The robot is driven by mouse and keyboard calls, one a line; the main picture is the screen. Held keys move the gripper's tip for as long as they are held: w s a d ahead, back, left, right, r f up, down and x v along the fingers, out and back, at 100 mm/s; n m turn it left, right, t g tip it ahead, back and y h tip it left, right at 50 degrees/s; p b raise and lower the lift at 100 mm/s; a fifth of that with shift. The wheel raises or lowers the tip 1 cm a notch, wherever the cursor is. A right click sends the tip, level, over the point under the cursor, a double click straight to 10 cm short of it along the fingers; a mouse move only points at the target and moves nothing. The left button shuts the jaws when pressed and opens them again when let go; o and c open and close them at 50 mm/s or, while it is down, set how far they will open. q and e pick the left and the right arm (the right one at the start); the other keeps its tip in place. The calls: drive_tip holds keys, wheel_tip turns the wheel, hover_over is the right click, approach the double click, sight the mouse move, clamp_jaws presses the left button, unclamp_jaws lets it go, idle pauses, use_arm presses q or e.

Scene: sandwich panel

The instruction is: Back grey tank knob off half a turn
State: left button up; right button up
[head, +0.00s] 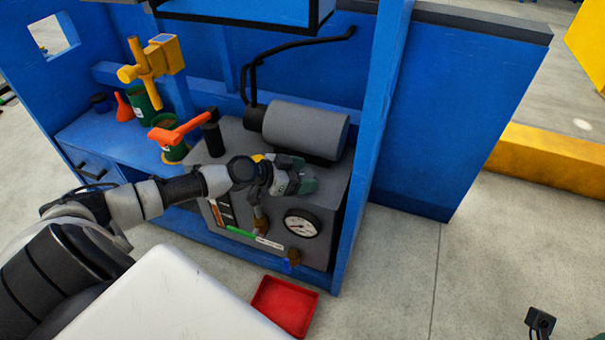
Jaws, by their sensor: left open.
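The grey tank (312,130) lies on its side on top of a grey cabinet (318,222) inside the blue frame. My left gripper (300,182) is over the cabinet's front top edge, just in front of the tank. It is open, and its fingers cover that part of the cabinet. I cannot make out a knob between the fingers. A small yellow bit (257,158) shows behind the gripper's wrist. A brass fitting (260,222) shows below the gripper on the cabinet front. A dark part at the lower right edge may belong to my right gripper (540,321); its fingers cannot be made out.
A round gauge (303,224), a green-handled part (240,232) and a blue knob (291,261) are on the cabinet front. A blue post (375,130) stands close right of the gripper. A red tray (285,305) is below. An orange-handled valve (180,128) stands left.

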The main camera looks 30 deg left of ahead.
use_arm(q)
drive_tip(key=c, duration=0.8)
drive_tip(key=shift+c, duration=0.2)
